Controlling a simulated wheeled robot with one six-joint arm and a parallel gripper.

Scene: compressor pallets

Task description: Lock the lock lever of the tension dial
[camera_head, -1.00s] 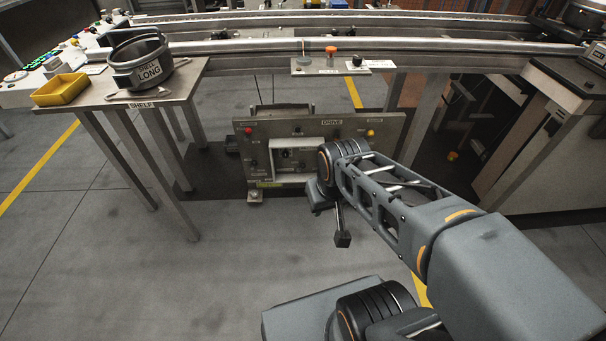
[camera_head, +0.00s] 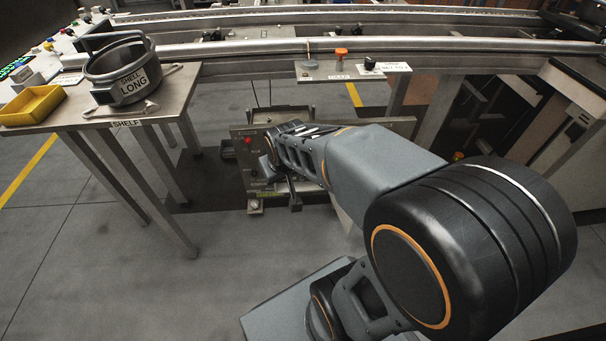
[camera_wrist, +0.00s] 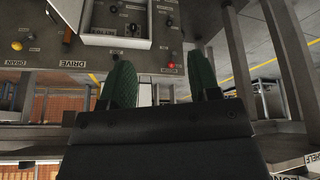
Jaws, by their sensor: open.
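The drive panel (camera_head: 240,132) stands below the conveyor rail in the head view, mostly hidden behind my arm. In the wrist view the panel (camera_wrist: 65,50) shows upside down. A pale framed box (camera_wrist: 100,40) at its top edge holds a black dial or knob (camera_wrist: 133,28). This may be the tension dial; its lock lever cannot be made out. My gripper (camera_wrist: 162,78) has two green fingers apart with nothing between them. The fingertips overlap the panel in the picture, below and right of the box; contact cannot be told. The head view hides the fingers.
A red knob (camera_wrist: 172,65) and a yellow knob (camera_wrist: 17,46) are on the panel. A shelf table (camera_head: 70,117) at left holds a shell ring (camera_head: 122,72) and a yellow tray (camera_head: 32,105). A small ledge (camera_head: 320,77) with an orange knob is above the panel. Floor between table and panel is clear.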

